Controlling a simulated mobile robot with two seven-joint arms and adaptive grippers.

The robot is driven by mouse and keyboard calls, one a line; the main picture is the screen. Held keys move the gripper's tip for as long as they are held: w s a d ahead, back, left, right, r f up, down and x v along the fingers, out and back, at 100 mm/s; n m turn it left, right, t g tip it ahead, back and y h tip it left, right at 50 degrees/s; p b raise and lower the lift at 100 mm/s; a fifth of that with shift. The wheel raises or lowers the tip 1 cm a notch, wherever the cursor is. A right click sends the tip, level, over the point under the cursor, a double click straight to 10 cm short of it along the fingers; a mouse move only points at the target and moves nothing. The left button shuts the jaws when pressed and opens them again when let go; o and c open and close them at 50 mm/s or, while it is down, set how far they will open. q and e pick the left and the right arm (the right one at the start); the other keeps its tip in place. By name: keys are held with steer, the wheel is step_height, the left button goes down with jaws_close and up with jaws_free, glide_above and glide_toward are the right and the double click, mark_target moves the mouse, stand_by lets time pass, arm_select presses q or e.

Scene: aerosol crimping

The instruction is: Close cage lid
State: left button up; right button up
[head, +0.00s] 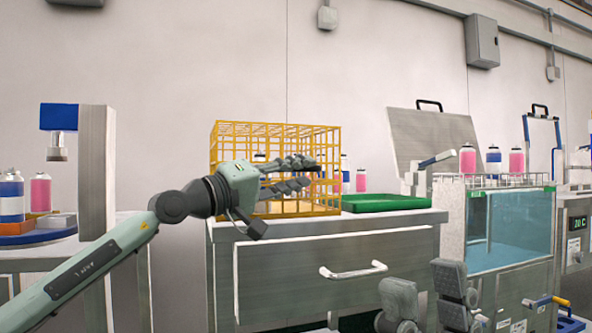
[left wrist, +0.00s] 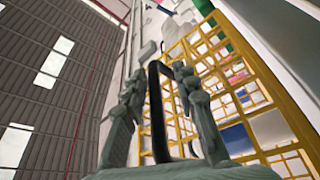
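The yellow wire cage (head: 232,136) stands on the metal cabinet in the head view. Its bars also fill the right of the left wrist view (left wrist: 285,95). I cannot tell its lid apart from the rest of its bars. My left gripper (head: 312,173) is in front of the cage, fingers pointing right and apart. In the left wrist view, a black curved bar (left wrist: 158,110) shows between the left fingers (left wrist: 165,65); I cannot tell whether they touch it. My right gripper (head: 424,280) is low in front of the cabinet, its fingers apart and empty.
A raised metal panel (head: 435,138) and a water tank (head: 510,230) are further right. A press (head: 97,160) stands at the left.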

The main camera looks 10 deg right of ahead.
arm_select(q)
steer(key=shift+a+r, duration=0.1)
steer(key=shift+r, duration=0.1)
steer(key=shift+s+a+f, duration=0.1)
steer(key=shift+s+a, duration=0.05)
steer(key=shift+a, duration=0.3)
steer(key=v, duration=1.1)
steer(key=shift+f, duration=0.1)
